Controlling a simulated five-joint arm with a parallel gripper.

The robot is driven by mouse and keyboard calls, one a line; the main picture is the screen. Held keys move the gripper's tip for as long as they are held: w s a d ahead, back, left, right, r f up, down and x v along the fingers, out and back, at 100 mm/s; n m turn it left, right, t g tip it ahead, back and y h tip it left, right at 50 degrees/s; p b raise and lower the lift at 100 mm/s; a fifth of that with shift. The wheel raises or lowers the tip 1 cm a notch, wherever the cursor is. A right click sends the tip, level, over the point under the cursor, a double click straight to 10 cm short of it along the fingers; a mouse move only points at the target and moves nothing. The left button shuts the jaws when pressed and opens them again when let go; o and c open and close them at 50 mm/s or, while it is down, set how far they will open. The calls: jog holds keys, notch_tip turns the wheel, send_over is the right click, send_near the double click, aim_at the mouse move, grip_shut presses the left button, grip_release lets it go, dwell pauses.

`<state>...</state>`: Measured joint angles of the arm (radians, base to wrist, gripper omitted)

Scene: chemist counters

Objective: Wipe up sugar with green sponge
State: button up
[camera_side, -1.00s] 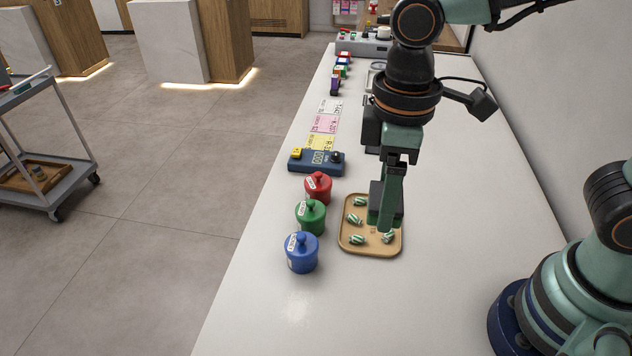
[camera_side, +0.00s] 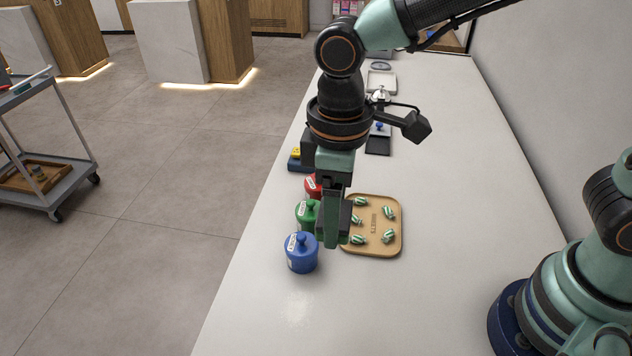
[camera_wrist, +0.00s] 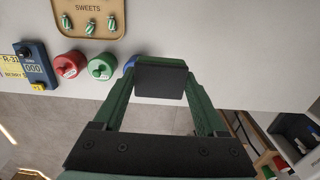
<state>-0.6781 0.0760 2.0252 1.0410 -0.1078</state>
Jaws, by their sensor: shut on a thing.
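My gripper (camera_side: 337,238) hangs fingers down over the counter, beside the left edge of the sweets tray and close to the green and blue jars. In the wrist view, its two fingers (camera_wrist: 160,90) are closed on a dark block (camera_wrist: 161,78). In the side view, the block and fingers overlap and are hard to separate. Whether the block touches the counter or is above it is unclear.
A wooden sweets tray (camera_side: 384,250) holds several striped sweets. A red jar (camera_side: 311,184), green jar (camera_side: 305,212) and blue jar (camera_side: 301,256) line the counter's left side. A dark blue device (camera_side: 297,161) is behind them. The counter right of the tray is clear.

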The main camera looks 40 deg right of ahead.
send_over(276, 301)
notch_tip(276, 301, down, 9)
jog(key=shift+s+a+f, duration=0.1)
jog(key=shift+s+f, duration=0.05)
jog(key=shift+f, duration=1.15)
jog(key=shift+s+a+f, duration=0.1)
jog(key=shift+s+f, duration=0.1)
jog(key=shift+f, duration=1.15)
jog(key=shift+s+a+f, duration=0.1)
jog(key=shift+s+f, duration=0.05)
jog(key=shift+f, duration=1.15)
jog(key=shift+s+d+f, duration=0.1)
jog(key=shift+s+d, duration=2.3)
jog(key=shift+w+a, duration=2.45)
jog(key=shift+w, duration=0.1)
jog(key=shift+w+d, duration=0.3)
jog(key=shift+d, duration=0.1)
jog(key=shift+s+d, duration=2.4)
jog(key=shift+s, duration=0.05)
jog(key=shift+w+a, duration=2.45)
jog(key=shift+w, duration=0.05)
notch_tip(276, 301, up, 8)
